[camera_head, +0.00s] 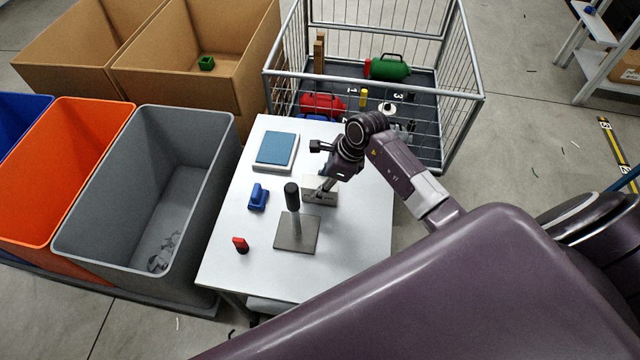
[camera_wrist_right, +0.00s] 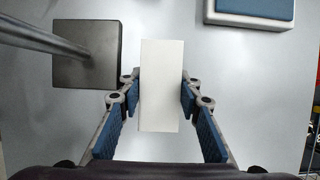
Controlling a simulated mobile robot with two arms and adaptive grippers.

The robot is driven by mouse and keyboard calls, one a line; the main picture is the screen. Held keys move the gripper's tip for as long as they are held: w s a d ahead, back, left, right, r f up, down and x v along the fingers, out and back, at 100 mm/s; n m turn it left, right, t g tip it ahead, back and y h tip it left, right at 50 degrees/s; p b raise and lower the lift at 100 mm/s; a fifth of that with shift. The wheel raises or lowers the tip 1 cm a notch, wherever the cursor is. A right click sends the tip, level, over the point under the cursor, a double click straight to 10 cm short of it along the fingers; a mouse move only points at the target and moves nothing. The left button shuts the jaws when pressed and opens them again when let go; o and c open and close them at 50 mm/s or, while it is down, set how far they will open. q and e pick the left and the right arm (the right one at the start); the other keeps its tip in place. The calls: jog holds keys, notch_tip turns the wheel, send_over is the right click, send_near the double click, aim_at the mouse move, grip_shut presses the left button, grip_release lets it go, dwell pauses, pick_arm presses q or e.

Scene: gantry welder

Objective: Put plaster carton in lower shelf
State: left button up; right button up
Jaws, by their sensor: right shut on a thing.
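The plaster carton (camera_wrist_right: 160,88) is a plain white box in the right wrist view, between the two blue-padded fingers. My right gripper (camera_wrist_right: 161,100) is shut on it, one pad against each long side. In the head view the carton (camera_head: 328,197) shows as a pale block under my right gripper (camera_head: 321,186), partly hidden by the fingers. It is on or just above the white table (camera_head: 360,240); I cannot tell which. A grey shelf unit (camera_head: 598,92) stands at the upper right, its low board partly cut off by the picture edge. My left gripper is out of view.
A dark post on a square plate (camera_head: 297,232) stands close to the carton. A blue-topped pad (camera_head: 275,150), a blue object (camera_head: 258,196) and a red one (camera_head: 240,244) are also on the table. Bins line the left. A wire cage (camera_head: 455,125) stands behind. Floor is open at right.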

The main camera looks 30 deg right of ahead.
jog(key=shift+f, duration=0.2)
jog(key=o, duration=1.1)
jog(key=shift+r, duration=0.1)
jog(key=shift+o, duration=0.2)
